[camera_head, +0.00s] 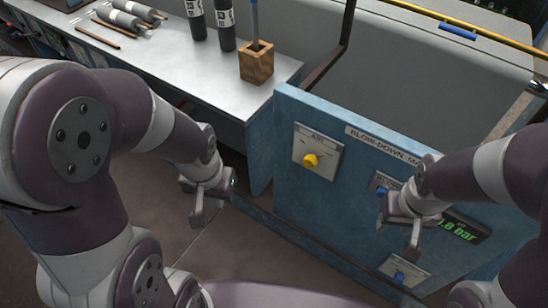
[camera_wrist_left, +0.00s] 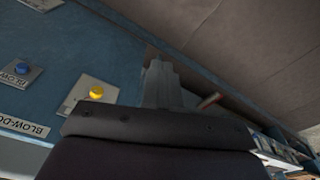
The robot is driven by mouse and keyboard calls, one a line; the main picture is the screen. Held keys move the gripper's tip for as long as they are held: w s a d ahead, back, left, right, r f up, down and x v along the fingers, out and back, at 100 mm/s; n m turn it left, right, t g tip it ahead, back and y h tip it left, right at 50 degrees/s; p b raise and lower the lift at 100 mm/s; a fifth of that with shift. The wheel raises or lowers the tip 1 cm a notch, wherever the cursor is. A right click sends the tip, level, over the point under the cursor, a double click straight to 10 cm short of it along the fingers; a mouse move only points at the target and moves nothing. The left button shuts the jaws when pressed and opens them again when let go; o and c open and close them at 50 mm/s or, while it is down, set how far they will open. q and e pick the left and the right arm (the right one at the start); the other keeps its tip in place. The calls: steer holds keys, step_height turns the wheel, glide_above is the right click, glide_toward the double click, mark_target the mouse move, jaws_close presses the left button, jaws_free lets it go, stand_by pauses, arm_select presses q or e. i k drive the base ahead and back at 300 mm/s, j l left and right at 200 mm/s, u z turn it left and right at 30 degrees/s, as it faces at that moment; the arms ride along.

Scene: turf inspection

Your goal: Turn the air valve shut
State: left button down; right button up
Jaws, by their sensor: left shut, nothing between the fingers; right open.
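The air valve is a yellow knob (camera_head: 311,160) on a pale plate marked AIR, on the upper left of the blue panel (camera_head: 290,205). It also shows in the left wrist view (camera_wrist_left: 96,92), left of my fingers. My left gripper (camera_head: 198,214) is shut and empty, left of the panel and apart from the knob. Its closed fingers (camera_wrist_left: 160,82) point past the panel's edge toward the floor in the wrist view. My right gripper (camera_head: 402,232) is open in front of the panel's right part, and hides some of it.
A blue knob (camera_head: 399,277) sits low on the panel, near a green display (camera_head: 460,231) partly hidden by my right arm. A metal bench (camera_head: 205,78) holds a wooden block (camera_head: 257,64) and dark bottles (camera_head: 226,28). The floor (camera_head: 185,240) by my left gripper is clear.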

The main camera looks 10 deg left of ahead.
mark_target(311, 162)
steer(key=i+l+u, duration=0.2)
steer(key=u, duration=0.25)
steer(key=i+l+u, duration=0.1)
steer(key=l+u, duration=0.25)
steer(key=u, duration=0.15)
